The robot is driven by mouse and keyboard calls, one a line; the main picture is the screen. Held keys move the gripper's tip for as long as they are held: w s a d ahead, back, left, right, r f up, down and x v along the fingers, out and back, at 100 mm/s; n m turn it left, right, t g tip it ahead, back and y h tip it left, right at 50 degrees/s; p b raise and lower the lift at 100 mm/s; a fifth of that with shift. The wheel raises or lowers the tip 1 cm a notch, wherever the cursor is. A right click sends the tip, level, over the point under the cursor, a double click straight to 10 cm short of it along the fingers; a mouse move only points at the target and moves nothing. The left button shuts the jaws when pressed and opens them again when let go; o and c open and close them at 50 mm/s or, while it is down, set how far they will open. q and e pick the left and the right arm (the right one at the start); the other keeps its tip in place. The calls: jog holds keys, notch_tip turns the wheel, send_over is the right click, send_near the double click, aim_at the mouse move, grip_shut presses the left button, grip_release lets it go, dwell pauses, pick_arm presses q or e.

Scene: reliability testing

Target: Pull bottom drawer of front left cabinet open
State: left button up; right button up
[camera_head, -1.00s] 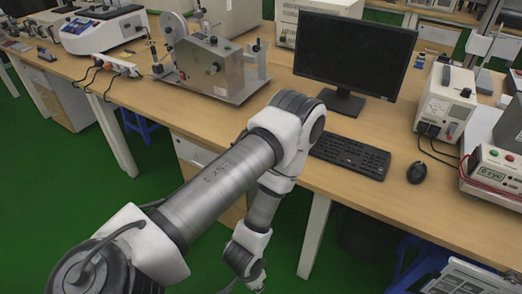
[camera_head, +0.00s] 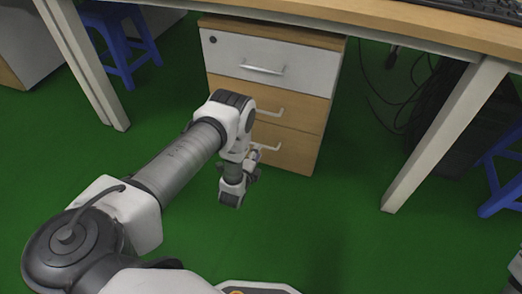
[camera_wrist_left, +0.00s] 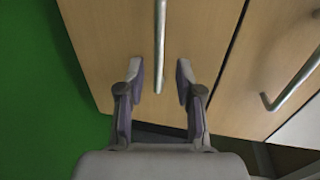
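The cabinet (camera_head: 268,30) under the table has a white top drawer and two wood-coloured drawers below, all shut. The bottom drawer (camera_head: 292,152) has a silver bar handle (camera_head: 267,147), partly hidden by my left gripper (camera_head: 254,157), which is in front of it. In the left wrist view, my left gripper (camera_wrist_left: 160,82) is open, its fingers either side of the end of the bottom drawer's handle (camera_wrist_left: 160,40) with gaps on both sides. The bottom drawer's front (camera_wrist_left: 100,40) fills the upper left. My right gripper is not in view.
The middle drawer's handle (camera_wrist_left: 290,82) is at the right in the wrist view. The table's legs (camera_head: 445,135) stand either side of the cabinet. Blue stools (camera_head: 122,45) and dark cables (camera_head: 400,100) are nearby. Green floor (camera_head: 345,235) before the cabinet is clear.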

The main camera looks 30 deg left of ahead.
pick_arm(q)
jog(key=b+x, duration=0.2)
jog(key=x, duration=0.3)
jog(key=shift+f, duration=0.2)
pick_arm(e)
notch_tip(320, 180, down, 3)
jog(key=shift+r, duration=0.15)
pick_arm(q)
grip_shut()
jog(key=shift+r, duration=0.1)
